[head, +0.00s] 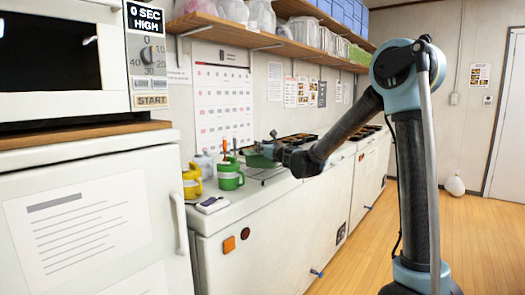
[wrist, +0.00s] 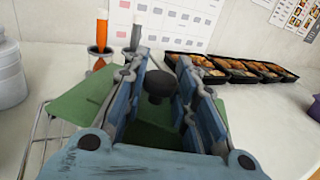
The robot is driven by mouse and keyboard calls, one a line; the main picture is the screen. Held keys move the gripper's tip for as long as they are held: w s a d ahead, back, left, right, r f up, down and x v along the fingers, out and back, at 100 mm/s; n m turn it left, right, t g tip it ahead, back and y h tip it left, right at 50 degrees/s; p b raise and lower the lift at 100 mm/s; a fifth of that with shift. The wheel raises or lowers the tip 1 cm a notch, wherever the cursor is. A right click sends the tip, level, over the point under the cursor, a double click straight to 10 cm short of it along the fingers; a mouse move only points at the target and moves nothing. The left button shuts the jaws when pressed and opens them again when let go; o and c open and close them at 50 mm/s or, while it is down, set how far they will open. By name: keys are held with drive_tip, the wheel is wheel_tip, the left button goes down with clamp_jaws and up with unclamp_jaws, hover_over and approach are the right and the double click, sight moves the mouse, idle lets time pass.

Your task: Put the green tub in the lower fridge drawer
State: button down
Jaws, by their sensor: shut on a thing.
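The green tub (wrist: 88,103) lies below my gripper (wrist: 158,88) in the wrist view. A dark round knob stands between the fingers, and the fingers hide much of the green. My gripper is shut on it. In the head view, my gripper (head: 272,151) is at the counter, with a bit of the green tub (head: 262,161) showing beside it. I cannot tell whether the tub touches the wire rack (head: 268,174) under it. The white fridge (head: 85,215) at the left has its door shut, so no drawer shows.
A green mug (head: 229,177) and a yellow mug (head: 191,184) stand on the counter between fridge and gripper. Black bento trays (wrist: 232,72) with food sit farther along. A microwave (head: 60,65) is above the fridge.

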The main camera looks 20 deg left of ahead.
drive_tip(key=shift+f, duration=0.25)
drive_tip(key=c, duration=1.3)
unclamp_jaws()
drive_tip(key=v, duration=1.2)
drive_tip(key=shift+s+r, duration=0.1)
drive_tip(key=shift+d, duration=0.1)
